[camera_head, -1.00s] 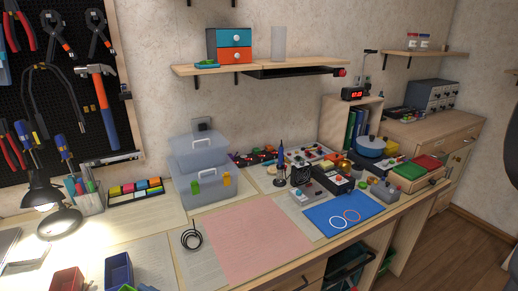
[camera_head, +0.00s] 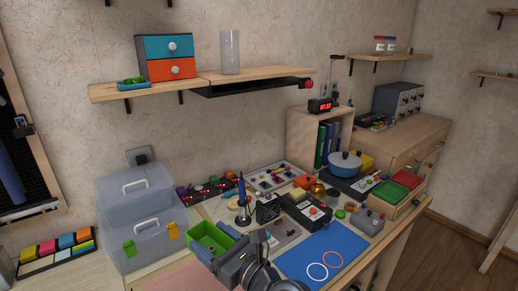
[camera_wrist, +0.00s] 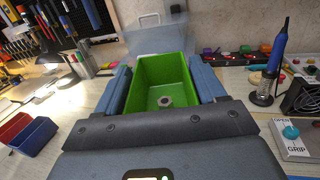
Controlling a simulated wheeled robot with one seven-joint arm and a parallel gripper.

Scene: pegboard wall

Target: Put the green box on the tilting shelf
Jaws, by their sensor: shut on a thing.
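The green box (camera_head: 208,240), an open-topped bin, is between the fingers of my gripper (camera_head: 222,245), above the front of the desk. In the wrist view the green box (camera_wrist: 160,75) sits upright between my gripper's two blue fingers (camera_wrist: 164,88), one along each side. A small round ring-like piece (camera_wrist: 165,101) lies inside on its floor. The wall shelf (camera_head: 255,74) above the desk has a dark panel under its right part and a red knob (camera_head: 308,84) at its right end. I take this to be the tilting shelf; it looks level.
A blue and orange drawer unit (camera_head: 167,57), a green-and-blue dish (camera_head: 132,83) and a clear cylinder (camera_head: 230,52) stand on the shelf. The shelf's right end looks bare. A soldering iron stand (camera_head: 243,212) and clear plastic boxes (camera_head: 138,215) crowd the desk.

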